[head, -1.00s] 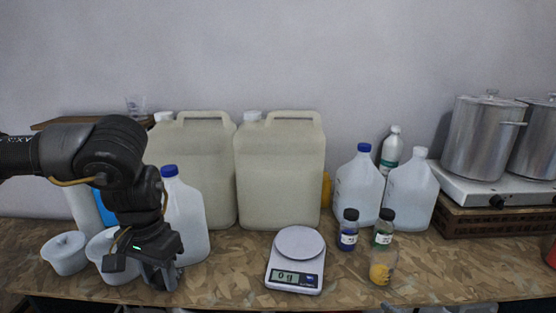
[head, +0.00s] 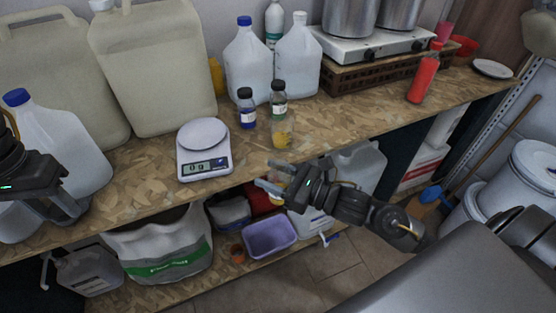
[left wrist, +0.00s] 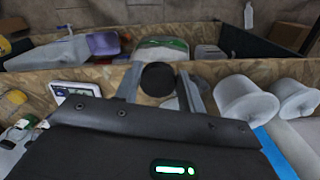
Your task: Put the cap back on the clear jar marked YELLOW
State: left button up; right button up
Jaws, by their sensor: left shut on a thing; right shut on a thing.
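The clear jar (head: 283,134) with yellow contents stands upright near the table's front edge; its marking is too small to read and no cap shows on it. My left gripper (head: 65,212) is at the left, in front of a blue-capped jug. In the left wrist view its fingers (left wrist: 160,88) close around a round black cap (left wrist: 157,78). My right gripper (head: 270,176) is in front of the table edge, below and apart from the jar. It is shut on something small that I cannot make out.
A scale (head: 203,150) lies left of the jar. Dark-capped blue (head: 247,110) and green-labelled (head: 279,100) bottles stand close behind the jar. Jugs (head: 247,62) stand further back. A red bottle (head: 424,75) is at the right. The table between jar and red bottle is clear.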

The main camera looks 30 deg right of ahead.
pick_arm(q)
jog(key=shift+w, duration=0.1)
pick_arm(e)
jog(key=w+a+f+n+g+y, duration=0.1)
jog(key=a+n+g+y, duration=0.5)
jog(key=a, duration=0.6)
jog(key=shift+w+a+f+g, duration=0.3)
jog(key=shift+w+f+g, duration=0.05)
jog(key=shift+g, duration=0.65)
pick_arm(q)
jog(key=d+r+m, duration=0.1)
jog(key=d+m, duration=2.6)
jog(key=d, duration=0.2)
jog(key=shift+d+r+m, duration=0.15)
jog(key=shift+d+m, duration=0.1)
jog(key=shift+m, duration=0.15)
